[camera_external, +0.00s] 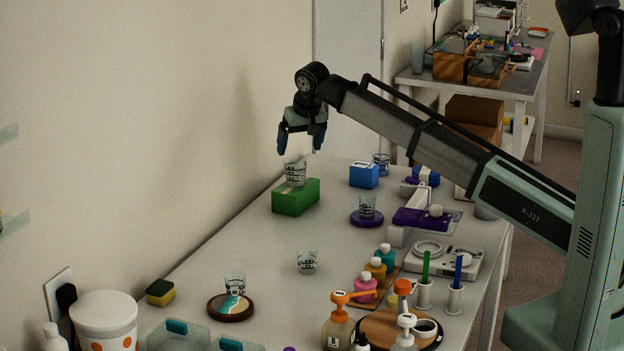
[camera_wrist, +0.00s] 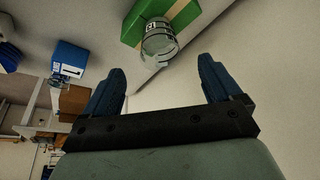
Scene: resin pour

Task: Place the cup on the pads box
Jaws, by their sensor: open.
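A clear cup with dark markings (camera_external: 295,175) stands upright on a green box (camera_external: 296,200) with a pale strip, at the left back of the table. In the wrist view the cup (camera_wrist: 158,42) rests on the green box (camera_wrist: 183,14), beyond the fingertips. My gripper (camera_external: 300,146) is open and empty, with its blue fingers pointing down just above the cup and apart from it. It also shows in the wrist view (camera_wrist: 163,68) with nothing between its fingers. I cannot read which box is labelled as pads; a blue box (camera_external: 364,175) stands behind to the right.
Other clear cups stand on a purple disc (camera_external: 367,220), on the bare table (camera_external: 307,263), on a round coaster (camera_external: 231,309) and behind the blue box (camera_external: 381,160). A scale (camera_external: 440,258), bottles and pen holders crowd the right. The table's middle left is mostly clear.

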